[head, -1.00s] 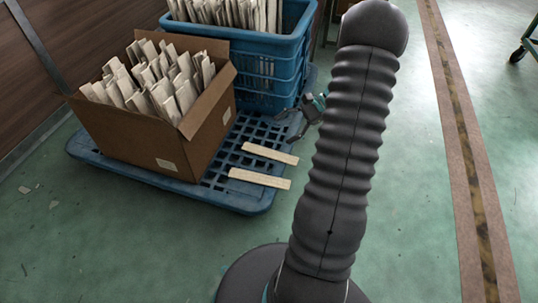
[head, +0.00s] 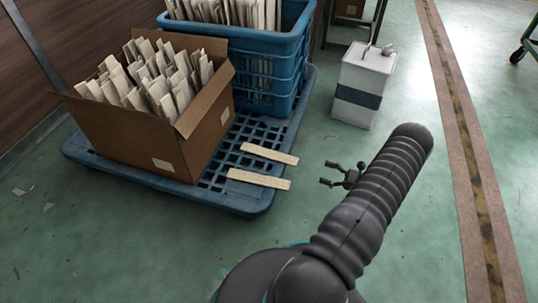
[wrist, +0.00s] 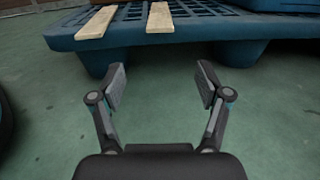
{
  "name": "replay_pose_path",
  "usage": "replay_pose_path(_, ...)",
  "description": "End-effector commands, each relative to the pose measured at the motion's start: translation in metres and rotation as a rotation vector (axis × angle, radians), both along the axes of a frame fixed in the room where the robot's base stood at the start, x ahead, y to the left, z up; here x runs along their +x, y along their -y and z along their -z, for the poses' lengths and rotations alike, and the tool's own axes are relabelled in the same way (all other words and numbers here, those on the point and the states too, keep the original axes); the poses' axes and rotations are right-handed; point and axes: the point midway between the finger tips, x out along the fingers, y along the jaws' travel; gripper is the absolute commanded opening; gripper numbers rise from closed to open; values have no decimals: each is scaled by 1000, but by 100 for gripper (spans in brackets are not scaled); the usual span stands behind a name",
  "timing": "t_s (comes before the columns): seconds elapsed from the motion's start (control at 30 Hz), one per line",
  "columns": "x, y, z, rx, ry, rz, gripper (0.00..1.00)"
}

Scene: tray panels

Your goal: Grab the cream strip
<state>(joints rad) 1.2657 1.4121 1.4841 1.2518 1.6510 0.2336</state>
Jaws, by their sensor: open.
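Two cream strips lie flat on the blue pallet (head: 225,200), their ends toward its right edge. The nearer cream strip (head: 259,179) and the farther cream strip (head: 270,153) lie roughly side by side with a gap between them. In the wrist view they show at the top, one strip (wrist: 96,22) on the left and one strip (wrist: 160,17) near the middle. My gripper (head: 325,173) is open and empty, to the right of the pallet and apart from both strips. In the wrist view my gripper (wrist: 160,80) points at the pallet's side edge.
A cardboard box (head: 205,127) full of similar strips stands on the pallet. Behind it is a blue crate (head: 285,70) with more strips. A white canister (head: 362,85) stands on the floor behind my arm.

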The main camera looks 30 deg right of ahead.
Motion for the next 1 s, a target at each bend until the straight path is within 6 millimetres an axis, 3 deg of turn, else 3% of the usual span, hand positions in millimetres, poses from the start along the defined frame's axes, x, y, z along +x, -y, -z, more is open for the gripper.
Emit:
replay_pose_path(0.4,56,-42,-1,-1,-1,-5,76)
replay_pose_path(0.73,71,-52,-3,-2,-1,-4,76)
replay_pose_path(1.0,100,-74,-7,-2,-1,-5,76)
